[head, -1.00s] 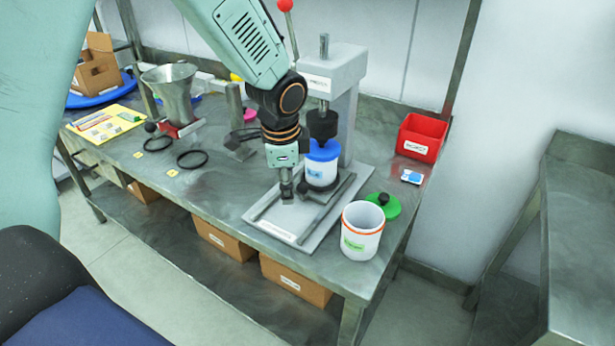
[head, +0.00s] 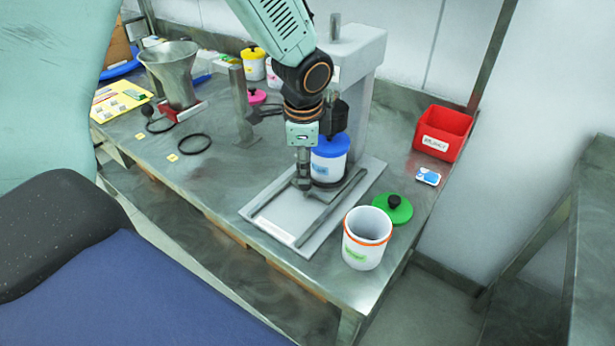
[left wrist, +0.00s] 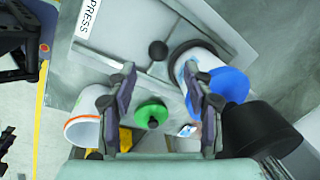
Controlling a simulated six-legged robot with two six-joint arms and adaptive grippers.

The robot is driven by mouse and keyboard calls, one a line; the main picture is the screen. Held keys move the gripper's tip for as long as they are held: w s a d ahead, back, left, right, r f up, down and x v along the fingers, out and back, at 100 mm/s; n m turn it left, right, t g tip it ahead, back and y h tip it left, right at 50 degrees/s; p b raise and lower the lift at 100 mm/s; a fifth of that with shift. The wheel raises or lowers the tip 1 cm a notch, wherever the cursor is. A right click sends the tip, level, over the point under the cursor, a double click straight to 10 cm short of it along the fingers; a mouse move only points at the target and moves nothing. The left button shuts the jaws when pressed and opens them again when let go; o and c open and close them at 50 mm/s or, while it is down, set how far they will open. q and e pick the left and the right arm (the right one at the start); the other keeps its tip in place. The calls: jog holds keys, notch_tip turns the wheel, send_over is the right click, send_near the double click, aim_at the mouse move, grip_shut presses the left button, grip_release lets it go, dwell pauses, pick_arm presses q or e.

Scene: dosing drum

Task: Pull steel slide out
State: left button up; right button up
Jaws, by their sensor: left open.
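The press stands on the bench with a pale base plate (head: 283,222) and two dark rails (head: 330,208). A steel slide (left wrist: 138,64) with a round black knob (left wrist: 158,50) lies on the plate in the left wrist view. A white jar with a blue lid (head: 328,160) stands under the dark press head, at the inner end of the rails. My left gripper (head: 302,182) points down just left of the jar, low over the plate. In the left wrist view its open fingers (left wrist: 160,74) lie either side of the knob's line. Whether they touch it, I cannot tell. My right gripper is not in view.
An open white jar with an orange rim (head: 367,240) and a green lid (head: 393,208) stand right of the plate. A red bin (head: 442,133) is at the back right. A steel funnel (head: 172,75) stands at left.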

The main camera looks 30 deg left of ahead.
pick_arm(q)
jog(key=f, duration=0.4)
jog(key=w+f+b, duration=0.1)
jog(key=f, duration=0.1)
jog(key=shift+s+a+f, duration=0.1)
jog(key=shift+a+f, duration=0.1)
jog(key=shift+a, duration=0.05)
jog(key=shift+s+r, duration=0.15)
jog(key=shift+w+d, duration=0.2)
jog(key=shift+c, duration=1.2)
jog(key=shift+a, duration=0.1)
jog(key=c, duration=0.3)
jog(key=shift+a, duration=0.1)
jog(key=c, duration=0.3)
grip_shut()
